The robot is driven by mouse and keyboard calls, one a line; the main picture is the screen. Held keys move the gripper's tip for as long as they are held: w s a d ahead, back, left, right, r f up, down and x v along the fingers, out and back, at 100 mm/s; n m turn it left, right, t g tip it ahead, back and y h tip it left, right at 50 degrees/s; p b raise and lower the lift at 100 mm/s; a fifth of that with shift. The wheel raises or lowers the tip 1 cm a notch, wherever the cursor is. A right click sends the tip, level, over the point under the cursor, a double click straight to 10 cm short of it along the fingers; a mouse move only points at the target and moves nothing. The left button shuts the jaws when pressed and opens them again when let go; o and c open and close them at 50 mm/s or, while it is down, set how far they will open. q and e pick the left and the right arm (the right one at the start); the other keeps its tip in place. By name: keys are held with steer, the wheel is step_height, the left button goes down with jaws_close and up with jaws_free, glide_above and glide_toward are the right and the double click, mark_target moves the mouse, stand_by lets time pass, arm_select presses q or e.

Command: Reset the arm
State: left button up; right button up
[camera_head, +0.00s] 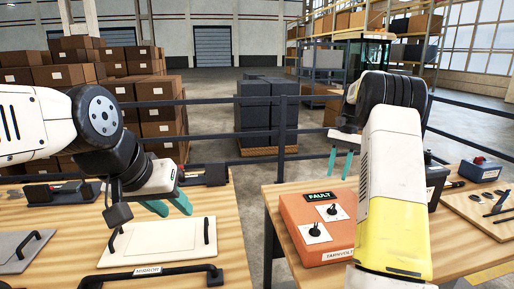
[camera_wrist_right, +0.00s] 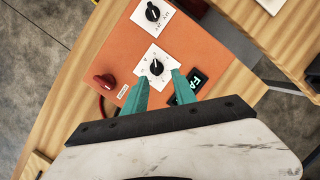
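An orange box (camera_head: 338,248) with a dark FAULT display (camera_head: 320,196) and two black knobs on white plates sits on the right table. My right gripper (camera_head: 340,163) has its teal fingers apart above the far side of this box. In the right wrist view my right gripper (camera_wrist_right: 158,88) points at the box, with nothing between its fingers; one black knob (camera_wrist_right: 155,67) shows just beyond the fingertips. Whether the fingers touch the box cannot be told. My left gripper (camera_head: 167,206) is open and empty above the left table, near a pale panel (camera_head: 160,240).
The wooden left table (camera_head: 228,230) holds black handles and panels. The right wrist view shows a red knob (camera_wrist_right: 105,80) on the box. A wooden board with tools (camera_head: 485,208) lies right of my right arm. A black railing (camera_head: 285,125) and stacked cartons (camera_head: 70,60) stand behind the tables.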

steer(key=s+a+r+n+t, duration=0.35)
steer(key=s+a+r, duration=0.55)
steer(key=s+r, duration=0.35)
steer(key=s+a+f+n+t, duration=0.2)
steer(key=s+a, duration=0.1)
steer(key=s, duration=0.5)
steer(key=s+a+f+n+t, duration=0.1)
steer(key=s+a+f+t, duration=0.1)
steer(key=s, duration=0.7)
steer(key=shift+s+a+n+t, duration=0.3)
steer(key=shift+a+t, duration=0.35)
steer(key=shift+a, duration=0.3)
steer(key=shift+d, duration=0.1)
